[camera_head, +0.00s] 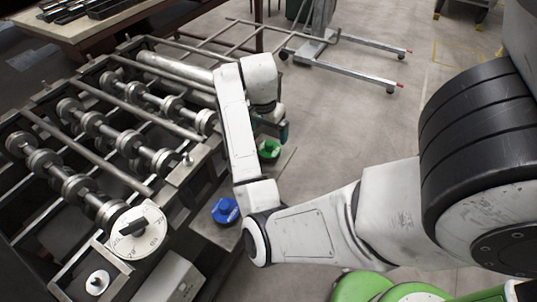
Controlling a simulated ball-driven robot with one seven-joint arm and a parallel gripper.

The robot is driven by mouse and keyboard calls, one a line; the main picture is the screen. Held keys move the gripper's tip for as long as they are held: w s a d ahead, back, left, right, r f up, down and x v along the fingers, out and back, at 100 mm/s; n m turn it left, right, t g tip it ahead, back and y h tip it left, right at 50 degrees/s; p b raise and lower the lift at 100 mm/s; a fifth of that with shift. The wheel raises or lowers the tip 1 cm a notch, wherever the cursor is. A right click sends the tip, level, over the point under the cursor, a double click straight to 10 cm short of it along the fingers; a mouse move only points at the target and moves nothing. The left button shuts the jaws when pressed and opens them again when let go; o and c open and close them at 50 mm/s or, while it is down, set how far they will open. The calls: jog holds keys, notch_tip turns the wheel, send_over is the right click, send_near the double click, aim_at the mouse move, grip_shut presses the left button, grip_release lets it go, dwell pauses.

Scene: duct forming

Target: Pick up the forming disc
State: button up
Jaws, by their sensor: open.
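A green disc-like piece (269,150) with a dark middle lies on a grey shelf (290,165) beside the roller machine. A blue disc-like piece (225,210) with a raised hub lies nearer, partly beside my arm. I cannot tell from the picture which of them is the forming disc. My gripper (279,136) is dark with a teal part and hangs close above the green piece, at its upper right. It is open, and no piece shows in it. My arm hides part of the gripper and the fingertips are hard to make out.
The roller machine (110,110), with several shafts and rollers, fills the left. A white dial (137,230) with a black knob sits at its near corner. A wheeled metal frame (320,45) stands at the back. The concrete floor right of the shelf is clear.

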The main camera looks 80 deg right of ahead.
aim_at(269, 143)
jog(key=shift+s+d+f+p, duration=0.1)
jog(key=shift+d+f+p, duration=0.1)
jog(key=shift+f, duration=1)
jog(key=shift+d+f+p, duration=0.1)
jog(key=shift+d+f, duration=0.05)
jog(key=shift+f, duration=1.05)
jog(key=shift+s+d+f+p, duration=0.1)
jog(key=shift+d+f+p, duration=0.1)
jog(key=shift+f, duration=1)
jog(key=shift+r, duration=0.1)
jog(key=c, duration=1.4)
